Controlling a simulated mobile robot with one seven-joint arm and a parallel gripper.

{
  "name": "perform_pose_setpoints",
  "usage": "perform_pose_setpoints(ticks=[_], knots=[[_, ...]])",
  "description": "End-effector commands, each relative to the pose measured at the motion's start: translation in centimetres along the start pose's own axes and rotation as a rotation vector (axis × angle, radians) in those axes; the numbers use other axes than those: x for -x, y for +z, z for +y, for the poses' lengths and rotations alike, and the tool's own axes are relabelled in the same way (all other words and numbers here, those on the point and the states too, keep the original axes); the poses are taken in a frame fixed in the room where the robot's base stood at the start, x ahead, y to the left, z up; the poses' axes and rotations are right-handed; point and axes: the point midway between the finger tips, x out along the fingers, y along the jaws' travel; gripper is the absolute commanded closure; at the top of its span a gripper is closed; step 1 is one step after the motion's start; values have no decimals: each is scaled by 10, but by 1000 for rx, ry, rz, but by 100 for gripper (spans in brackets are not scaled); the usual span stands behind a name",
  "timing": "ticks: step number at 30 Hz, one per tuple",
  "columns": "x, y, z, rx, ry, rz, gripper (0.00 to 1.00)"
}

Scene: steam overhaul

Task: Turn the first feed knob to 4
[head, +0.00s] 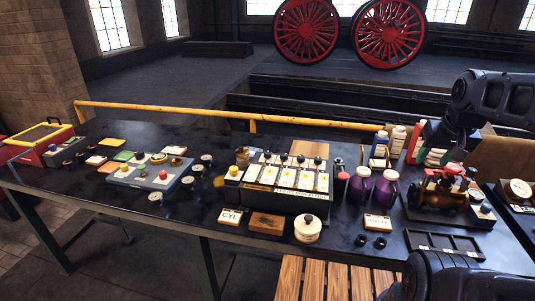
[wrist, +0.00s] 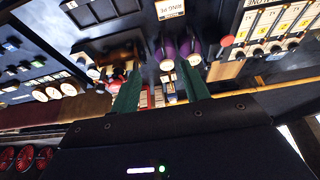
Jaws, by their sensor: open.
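A dark panel (head: 272,198) in the middle of the bench has a row of white strips, each with a small yellow piece, and several black knobs (head: 290,160) along its back edge. It shows upside down at the upper right of the wrist view, where its white strips (wrist: 262,24) carry markings too small to read surely. I cannot tell which knob is the first feed knob or its setting. My gripper (wrist: 160,88) is open, with two green fingers apart and nothing seen gripped between them. In the head view my arm is at the right, away from the panel.
Purple jugs (head: 384,190) stand between the panel and a brass valve assembly (head: 440,196). A red ball-topped lever (wrist: 227,40) is beside the panel. A white round pot (head: 307,229) and a wooden block (head: 266,223) lie in front. A yellow rail (head: 190,111) runs behind.

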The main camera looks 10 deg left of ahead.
Motion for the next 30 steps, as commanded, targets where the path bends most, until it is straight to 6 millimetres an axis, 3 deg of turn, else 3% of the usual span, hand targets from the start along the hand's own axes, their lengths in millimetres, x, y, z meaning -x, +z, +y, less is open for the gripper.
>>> perform_pose_setpoints(ticks=[5,14,23,30], knots=[[1,-15,-6,49,-8,-13,48],[-3,-84,-46,290,-46,-72,48],[-21,-151,-106,551,-92,-127,48],[-46,-194,-167,759,-132,-169,48]])
